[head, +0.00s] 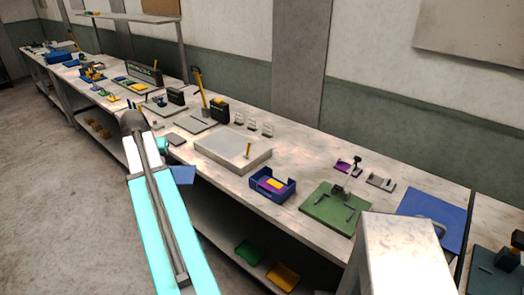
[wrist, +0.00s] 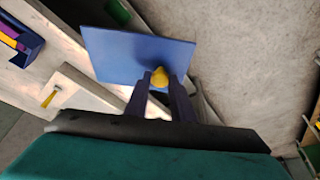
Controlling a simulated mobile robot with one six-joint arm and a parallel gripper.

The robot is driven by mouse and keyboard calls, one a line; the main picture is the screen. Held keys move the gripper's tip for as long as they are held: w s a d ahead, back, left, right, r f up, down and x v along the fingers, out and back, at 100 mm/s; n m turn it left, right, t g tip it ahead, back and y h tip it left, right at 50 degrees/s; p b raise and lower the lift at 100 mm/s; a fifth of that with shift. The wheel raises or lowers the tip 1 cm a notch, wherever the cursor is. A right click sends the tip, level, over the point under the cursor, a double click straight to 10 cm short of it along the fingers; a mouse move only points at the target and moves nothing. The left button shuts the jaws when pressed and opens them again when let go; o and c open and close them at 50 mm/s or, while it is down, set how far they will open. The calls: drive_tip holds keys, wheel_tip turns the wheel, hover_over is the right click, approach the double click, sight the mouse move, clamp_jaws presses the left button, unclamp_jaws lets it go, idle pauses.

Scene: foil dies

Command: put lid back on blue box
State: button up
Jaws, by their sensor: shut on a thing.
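The blue box (head: 272,194) sits open on the bench near the front edge, with purple and yellow things inside. It also shows at the upper left of the wrist view (wrist: 32,42). The lid is a flat blue plate (wrist: 110,48) with a yellow knob. My gripper (wrist: 159,82) is shut on that knob, holding the lid. In the head view the lid (head: 183,175) hangs in the air beside the bench's front edge, left of the box and apart from it. The fingers are hard to make out in the head view.
A pale raised slab (head: 232,150) with a small yellow-handled thing on it lies between the lid and the box. A green board (head: 325,212) with small metal parts lies right of the box. Green (head: 248,254) and yellow (head: 283,276) trays are on the shelf below.

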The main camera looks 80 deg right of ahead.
drive_tip(key=s+d+m+g+p, duration=0.1)
drive_tip(key=s+d+m, duration=0.2)
drive_tip(key=s, duration=0.9)
drive_tip(key=s+d+m+g+p, duration=0.1)
drive_tip(key=s+d+m, duration=0.2)
drive_tip(key=s+d, duration=0.5)
drive_tip(key=s+d+m+g+p, duration=0.1)
drive_tip(key=s+d+m, duration=0.2)
drive_tip(key=s, duration=1.2)
drive_tip(key=d, duration=0.3)
drive_tip(key=shift+s+d+f, duration=0.15)
drive_tip(key=shift+s+f, duration=0.1)
drive_tip(key=shift+s, duration=0.1)
drive_tip(key=shift+f, duration=0.15)
drive_tip(key=shift+f+b, duration=1.55)
drive_tip(key=shift+f, duration=1.5)
drive_tip(key=shift+f, duration=0.1)
drive_tip(key=o, duration=1.6)
